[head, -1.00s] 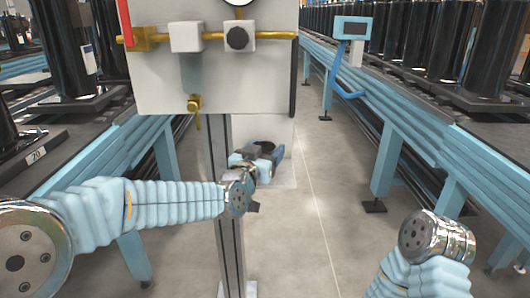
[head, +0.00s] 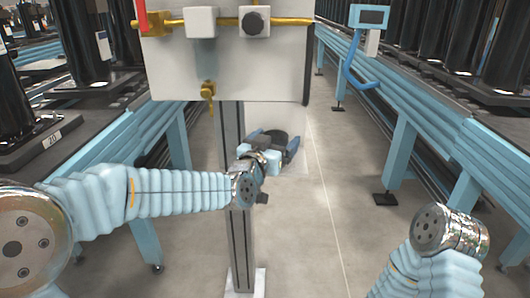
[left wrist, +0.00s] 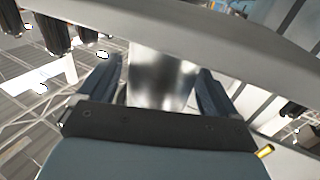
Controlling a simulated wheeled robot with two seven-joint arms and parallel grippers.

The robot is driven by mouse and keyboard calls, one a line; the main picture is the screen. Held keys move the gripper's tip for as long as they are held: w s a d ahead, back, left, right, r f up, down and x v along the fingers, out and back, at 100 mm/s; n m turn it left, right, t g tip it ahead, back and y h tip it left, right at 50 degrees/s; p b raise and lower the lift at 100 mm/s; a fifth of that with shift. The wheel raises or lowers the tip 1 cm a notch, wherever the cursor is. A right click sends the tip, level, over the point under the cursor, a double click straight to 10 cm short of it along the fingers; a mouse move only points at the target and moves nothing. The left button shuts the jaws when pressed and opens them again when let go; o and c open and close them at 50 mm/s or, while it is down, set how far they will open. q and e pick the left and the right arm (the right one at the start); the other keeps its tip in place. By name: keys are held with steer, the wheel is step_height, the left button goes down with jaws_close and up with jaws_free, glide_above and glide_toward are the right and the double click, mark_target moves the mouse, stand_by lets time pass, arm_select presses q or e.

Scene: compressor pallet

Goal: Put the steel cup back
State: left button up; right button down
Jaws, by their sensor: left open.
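The steel cup (left wrist: 160,80) shows in the left wrist view as a shiny grey cylinder between my left gripper's fingers. My left gripper (left wrist: 158,92) is open, with one dark finger on each side of the cup; I cannot tell whether either finger touches it. In the head view the left gripper (head: 276,147) is below the grey panel box, just right of the post. A dark round shape shows between its fingers there, but the cup is hard to make out. My right arm shows at lower right; its gripper is out of view.
The grey panel box (head: 230,70) with yellow pipe and valves stands on a grey post (head: 240,230) close to my left forearm. The floor between post and right conveyor is clear.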

arm_select(q)
steer(key=b+v, duration=0.1)
steer(key=v, duration=0.9)
steer(key=shift+s, duration=0.2)
steer(key=shift+a+f, duration=0.1)
stand_by(0.7)
